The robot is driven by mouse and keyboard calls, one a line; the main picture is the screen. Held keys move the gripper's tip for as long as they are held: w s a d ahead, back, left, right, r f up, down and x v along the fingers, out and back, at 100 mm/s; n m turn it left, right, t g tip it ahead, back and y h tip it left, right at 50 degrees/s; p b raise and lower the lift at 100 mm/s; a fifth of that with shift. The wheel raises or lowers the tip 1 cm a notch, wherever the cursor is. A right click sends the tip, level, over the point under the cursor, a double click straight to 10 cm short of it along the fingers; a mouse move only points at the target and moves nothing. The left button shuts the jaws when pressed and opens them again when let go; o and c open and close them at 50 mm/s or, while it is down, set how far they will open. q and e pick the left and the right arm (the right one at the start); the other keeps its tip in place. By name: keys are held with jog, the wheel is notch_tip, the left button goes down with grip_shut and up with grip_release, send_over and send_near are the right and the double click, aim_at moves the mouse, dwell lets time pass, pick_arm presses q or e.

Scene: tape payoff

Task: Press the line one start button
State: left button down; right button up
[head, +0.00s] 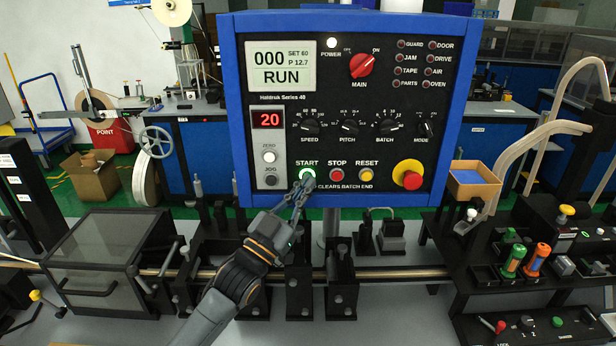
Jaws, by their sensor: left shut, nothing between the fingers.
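The control panel (345,140) is a dark face in a blue housing, facing me. Its START button (307,173) is round and lit green, low on the face, left of the red STOP button (336,174) and the yellow RESET button (366,174). My left gripper (301,184) is shut and empty, with its fingertips at the lower edge of the START button. I cannot tell whether they touch it. The display (281,66) reads 000 and RUN. My right gripper is not in view.
A red emergency stop knob (411,178) on a yellow base sits at the panel's lower right. Below the panel, a metal rod (400,273) runs through several black stands. A guard box (108,255) stands at the left. Small levers and knobs (537,258) fill the right.

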pick_arm(q)
jog(key=s+p, duration=0.3)
jog(key=s, duration=0.3)
dwell(0.3)
dwell(0.4)
